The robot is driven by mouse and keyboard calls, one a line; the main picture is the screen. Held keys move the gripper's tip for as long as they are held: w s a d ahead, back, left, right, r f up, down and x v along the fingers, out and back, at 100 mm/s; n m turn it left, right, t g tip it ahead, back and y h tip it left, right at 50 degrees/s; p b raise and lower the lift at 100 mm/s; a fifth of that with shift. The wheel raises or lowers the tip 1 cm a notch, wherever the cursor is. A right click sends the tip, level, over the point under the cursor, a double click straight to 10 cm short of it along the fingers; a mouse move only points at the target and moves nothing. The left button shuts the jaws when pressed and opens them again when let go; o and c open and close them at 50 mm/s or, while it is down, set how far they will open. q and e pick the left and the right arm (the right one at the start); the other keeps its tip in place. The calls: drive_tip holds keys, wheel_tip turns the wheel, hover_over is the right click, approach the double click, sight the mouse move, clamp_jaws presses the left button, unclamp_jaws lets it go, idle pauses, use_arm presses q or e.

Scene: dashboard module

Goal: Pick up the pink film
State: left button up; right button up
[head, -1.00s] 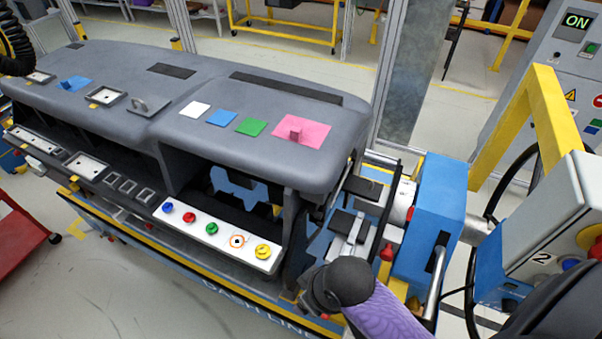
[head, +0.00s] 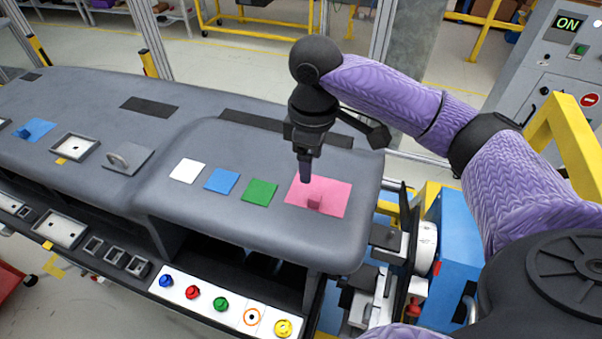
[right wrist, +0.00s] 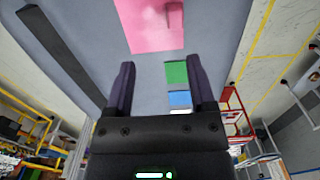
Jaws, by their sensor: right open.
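The pink film (head: 332,196) is a flat pink sheet with a small raised pink tab (head: 314,201), lying on the right end of the grey dashboard top. My right gripper (head: 305,178) points down over the film's left part, behind the tab in the head view, and holds nothing. In the right wrist view its two fingers (right wrist: 157,85) are spread apart, and the pink film (right wrist: 145,28) with its tab (right wrist: 174,14) shows beyond the fingertips at the top. The left gripper is not seen.
Green (head: 259,192), blue (head: 221,180) and white (head: 187,171) squares lie left of the film on the dashboard (head: 240,225). A dark slot strip (head: 250,120) runs behind. A button panel (head: 225,305) is below the front edge. A control cabinet (head: 540,70) stands at right.

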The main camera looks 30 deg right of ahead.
sight(315, 196)
drive_tip(key=s, duration=0.1)
drive_tip(key=s+f, duration=0.1)
drive_tip(key=s, duration=0.1)
drive_tip(key=s+f, duration=0.1)
drive_tip(key=shift+s+d, duration=0.1)
drive_tip(key=shift+s, duration=0.05)
drive_tip(key=shift+a+f+p, duration=0.2)
drive_tip(key=shift+f+p, duration=0.15)
drive_tip(key=shift+f, duration=0.7)
drive_tip(key=shift+w+a+f, duration=0.15)
drive_tip(key=shift+w+f, duration=0.6)
drive_tip(key=shift+f, duration=0.2)
drive_tip(key=shift+w+f, duration=0.3)
drive_tip(key=shift+f, duration=0.25)
drive_tip(key=shift+s+r, duration=0.1)
drive_tip(key=shift+s, duration=0.25)
drive_tip(key=shift+c, duration=0.6)
drive_tip(key=shift+w, duration=0.25)
drive_tip(key=c, duration=0.5)
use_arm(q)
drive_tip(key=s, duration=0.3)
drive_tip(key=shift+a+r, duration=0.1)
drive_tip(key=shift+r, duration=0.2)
use_arm(e)
clamp_jaws()
